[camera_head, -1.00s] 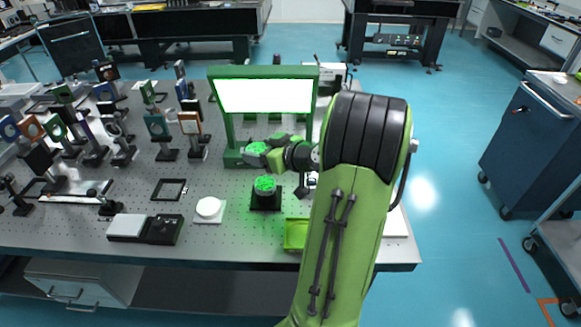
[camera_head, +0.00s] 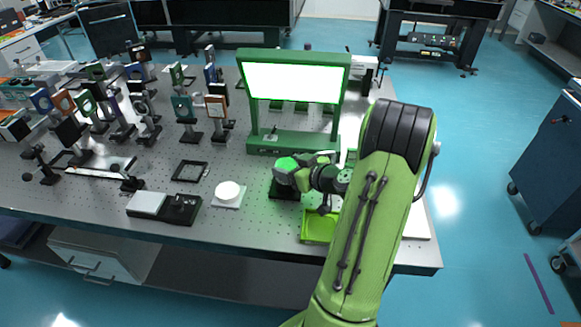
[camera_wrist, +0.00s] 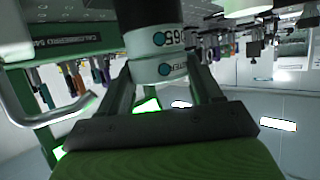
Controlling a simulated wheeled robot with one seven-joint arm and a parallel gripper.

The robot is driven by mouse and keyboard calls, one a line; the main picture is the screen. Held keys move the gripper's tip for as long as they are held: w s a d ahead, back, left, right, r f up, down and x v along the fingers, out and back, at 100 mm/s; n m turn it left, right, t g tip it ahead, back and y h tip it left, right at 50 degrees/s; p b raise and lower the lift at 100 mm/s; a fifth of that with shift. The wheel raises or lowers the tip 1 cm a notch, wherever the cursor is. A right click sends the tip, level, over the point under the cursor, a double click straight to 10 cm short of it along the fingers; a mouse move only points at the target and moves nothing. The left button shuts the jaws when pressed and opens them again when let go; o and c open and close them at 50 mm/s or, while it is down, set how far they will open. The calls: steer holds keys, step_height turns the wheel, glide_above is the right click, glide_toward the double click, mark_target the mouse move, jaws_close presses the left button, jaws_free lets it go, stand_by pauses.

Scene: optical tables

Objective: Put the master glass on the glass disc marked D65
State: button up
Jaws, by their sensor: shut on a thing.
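My gripper (camera_head: 309,172) is shut on the master glass (camera_head: 286,164), a short round piece that looks green from above. In the wrist view, the master glass (camera_wrist: 157,70) sits between the two fingers, with a blue dot and partly hidden lettering on its pale side. The glass disc marked D65 (camera_wrist: 152,40) lies against or very near it, lined up with it; this view is upside down, so the disc is underneath. I cannot tell whether they touch. In the head view the disc is mostly hidden over its black base (camera_head: 284,192).
A green frame with a bright lit panel (camera_head: 295,82) stands behind. A yellow-green tray (camera_head: 318,228) is in front, right of the base. A white disc on a pale plate (camera_head: 228,191) lies to the left. Several optic mounts crowd the table's left side.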

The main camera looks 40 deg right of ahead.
steer(key=o, duration=1.2)
steer(key=shift+s+r+p, duration=0.2)
steer(key=shift+r+p, duration=0.05)
steer(key=shift+p, duration=0.05)
steer(key=v, duration=1.2)
steer(key=w+a+n+g+y, duration=0.35)
steer(key=a+g, duration=0.35)
steer(key=a, duration=1.2)
steer(key=s+a+r+m+h, duration=0.1)
steer(key=s+a+r, duration=0.1)
steer(key=s, duration=0.1)
steer(key=s+a+r+m+h, duration=0.1)
steer(key=s+a+r, duration=0.1)
steer(key=s+a, duration=0.1)
steer(key=s+a+r+m+g+h, duration=0.1)
steer(key=s+a+r, duration=0.1)
steer(key=s, duration=0.2)
steer(key=shift+s+a, duration=0.25)
steer(key=shift+a, duration=0.15)
